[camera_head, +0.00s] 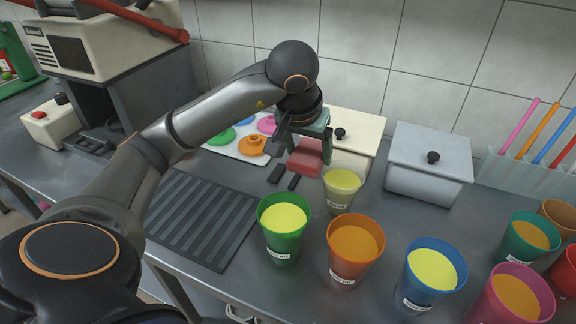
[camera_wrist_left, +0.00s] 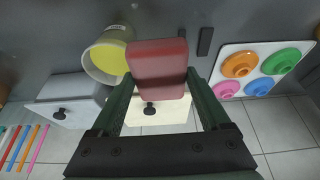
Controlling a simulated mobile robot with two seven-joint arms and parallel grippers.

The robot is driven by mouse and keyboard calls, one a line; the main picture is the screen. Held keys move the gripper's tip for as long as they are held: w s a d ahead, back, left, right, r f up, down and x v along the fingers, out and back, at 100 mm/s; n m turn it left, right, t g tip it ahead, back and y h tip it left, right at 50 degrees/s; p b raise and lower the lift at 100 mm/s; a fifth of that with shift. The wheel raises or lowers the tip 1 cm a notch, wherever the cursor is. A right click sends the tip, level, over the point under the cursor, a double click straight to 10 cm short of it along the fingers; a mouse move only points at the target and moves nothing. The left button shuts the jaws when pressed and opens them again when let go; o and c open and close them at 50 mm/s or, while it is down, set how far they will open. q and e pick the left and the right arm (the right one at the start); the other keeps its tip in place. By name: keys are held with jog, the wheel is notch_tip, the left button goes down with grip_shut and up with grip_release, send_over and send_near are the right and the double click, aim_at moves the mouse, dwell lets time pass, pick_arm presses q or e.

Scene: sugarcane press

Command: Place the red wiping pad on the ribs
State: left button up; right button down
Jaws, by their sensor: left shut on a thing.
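The red wiping pad (camera_head: 303,161) is between the fingers of my left gripper (camera_head: 308,148), in front of the cream lidded box. The wrist view shows the pad (camera_wrist_left: 158,68) between the two green fingers (camera_wrist_left: 160,100), which are shut on it. Whether the pad touches the counter is hard to tell. The dark ribbed mat (camera_head: 200,218) lies flat and bare on the counter, left of and nearer than the gripper. My right gripper is not in view.
Two small black bars (camera_head: 276,174) lie beside the pad. A pale yellow cup (camera_head: 340,196), a green cup (camera_head: 281,242) and an orange cup (camera_head: 352,262) stand in front. A white tray with coloured lids (camera_head: 225,150) lies behind the mat. The grey lidded box (camera_head: 425,182) stands right.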

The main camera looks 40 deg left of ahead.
pick_arm(q)
jog(key=a+f, duration=0.2)
jog(key=w+a+f+b, duration=0.1)
jog(key=a+f, duration=0.1)
jog(key=a, duration=0.1)
jog(key=w+a+f, duration=0.1)
jog(key=a+f, duration=0.1)
jog(key=shift+w+a+f, duration=0.2)
jog(key=shift+f, duration=0.05)
jog(key=shift+a+f+b, duration=0.2)
jog(key=shift+f+b, duration=0.1)
notch_tip(320, 180, down, 2)
jog(key=shift+w+a+f, duration=0.1)
jog(key=shift+a+f, duration=0.05)
jog(key=shift+f, duration=0.05)
jog(key=shift+f+b, duration=0.3)
jog(key=shift+f, duration=0.2)
jog(key=shift+f, duration=0.15)
jog(key=o, duration=1.2)
jog(key=shift+c, duration=0.2)
